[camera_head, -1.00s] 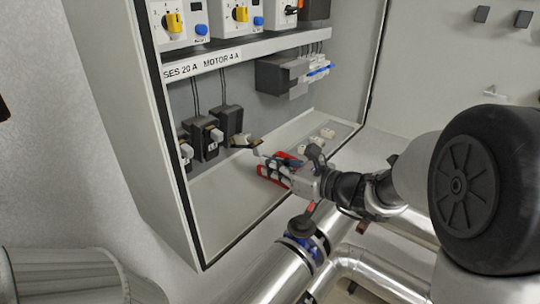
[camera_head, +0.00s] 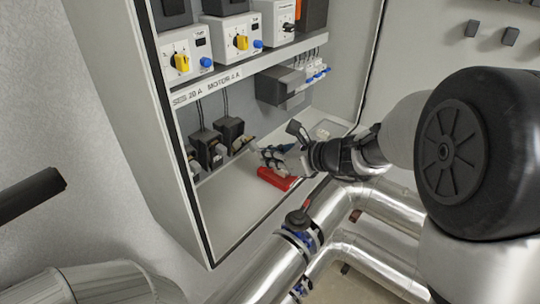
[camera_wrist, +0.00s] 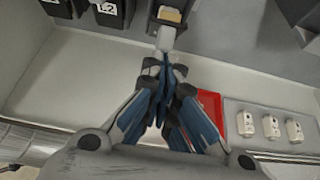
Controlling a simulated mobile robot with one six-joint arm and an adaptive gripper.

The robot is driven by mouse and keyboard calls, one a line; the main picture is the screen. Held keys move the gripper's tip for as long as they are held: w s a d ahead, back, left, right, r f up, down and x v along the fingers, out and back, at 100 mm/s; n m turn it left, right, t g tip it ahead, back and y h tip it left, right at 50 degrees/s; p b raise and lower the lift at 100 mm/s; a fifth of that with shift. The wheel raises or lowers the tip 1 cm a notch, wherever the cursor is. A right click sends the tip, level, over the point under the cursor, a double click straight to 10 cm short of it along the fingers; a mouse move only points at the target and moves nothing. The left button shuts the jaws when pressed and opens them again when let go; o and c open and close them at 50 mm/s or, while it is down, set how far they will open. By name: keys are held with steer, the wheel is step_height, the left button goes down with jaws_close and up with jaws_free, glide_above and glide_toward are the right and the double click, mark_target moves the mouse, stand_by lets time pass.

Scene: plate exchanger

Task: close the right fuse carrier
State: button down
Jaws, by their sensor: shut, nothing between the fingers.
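The right fuse carrier (camera_head: 241,145) juts out and down from the front of the right black fuse holder (camera_head: 230,129). In the wrist view its pale handle (camera_wrist: 165,38) hangs below the holder, top centre. My gripper (camera_head: 258,150) is shut and empty, just right of the carrier in the head view. In the wrist view its blue-and-grey fingertips (camera_wrist: 160,68) come together just below the handle; whether they touch it I cannot tell. The neighbouring holder (camera_head: 206,148) stands to the left; in the wrist view a black holder labelled L2 (camera_wrist: 107,12) is at top left.
A red object (camera_head: 278,179) lies on the cabinet floor below my gripper. A grey plate with white sockets (camera_wrist: 270,125) is to the right. A shelf with dials (camera_head: 240,68) and a dark box (camera_head: 278,86) are above. Silver pipes (camera_head: 335,215) run in front.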

steer(key=shift+w+a+r+p, duration=0.15)
steer(key=shift+a+r+p, duration=0.05)
steer(key=shift+r, duration=0.25)
steer(key=shift+w+a+r+p, duration=0.1)
steer(key=shift+a+r+p, duration=0.1)
steer(key=shift+r, duration=0.25)
steer(key=shift+d, duration=0.1)
stand_by(0.8)
